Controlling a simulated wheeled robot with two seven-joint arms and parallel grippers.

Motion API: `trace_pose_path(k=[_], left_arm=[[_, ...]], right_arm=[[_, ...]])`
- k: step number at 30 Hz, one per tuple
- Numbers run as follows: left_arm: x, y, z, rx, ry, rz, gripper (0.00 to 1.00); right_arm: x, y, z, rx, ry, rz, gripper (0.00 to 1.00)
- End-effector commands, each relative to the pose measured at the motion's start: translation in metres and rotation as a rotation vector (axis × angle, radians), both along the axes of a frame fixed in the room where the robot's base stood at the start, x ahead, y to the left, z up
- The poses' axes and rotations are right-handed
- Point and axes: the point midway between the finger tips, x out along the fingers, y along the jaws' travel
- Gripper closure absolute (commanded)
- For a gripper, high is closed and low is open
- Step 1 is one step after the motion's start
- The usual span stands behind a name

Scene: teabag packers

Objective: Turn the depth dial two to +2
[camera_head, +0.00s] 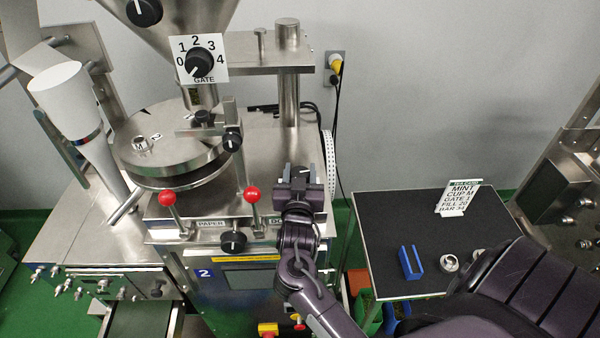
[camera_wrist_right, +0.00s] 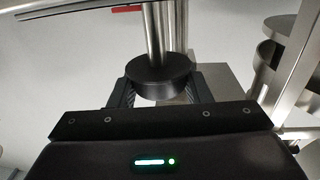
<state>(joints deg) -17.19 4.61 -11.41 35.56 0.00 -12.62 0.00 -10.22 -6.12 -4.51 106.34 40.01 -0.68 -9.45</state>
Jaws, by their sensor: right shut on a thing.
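My right gripper (camera_head: 299,176) is at the right end of the steel machine marked 2. It is shut on a round black dial, which I take for depth dial two. My left gripper is not in view.
A gate dial (camera_head: 199,63) with a 0 to 4 scale is above. Two red-knobbed levers (camera_head: 252,194) and another black dial (camera_head: 233,242) are left of my right gripper. A dark table (camera_head: 400,225) at right holds a recipe card (camera_head: 459,198) and a blue holder (camera_head: 411,263).

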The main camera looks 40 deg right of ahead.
Motion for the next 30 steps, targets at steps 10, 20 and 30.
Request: trace_pose_path(k=[10,20,30], left_arm=[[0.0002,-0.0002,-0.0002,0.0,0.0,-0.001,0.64],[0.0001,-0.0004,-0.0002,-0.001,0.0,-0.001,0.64],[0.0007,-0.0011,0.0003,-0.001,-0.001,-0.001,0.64]], right_arm=[[-0.0002,-0.0001,-0.0002,0.0,0.0,-0.008,0.79],[-0.0002,-0.0002,0.0,-0.001,-0.001,-0.008,0.34],[0.001,-0.0001,0.0002,-0.001,-0.001,-0.007,0.34]])
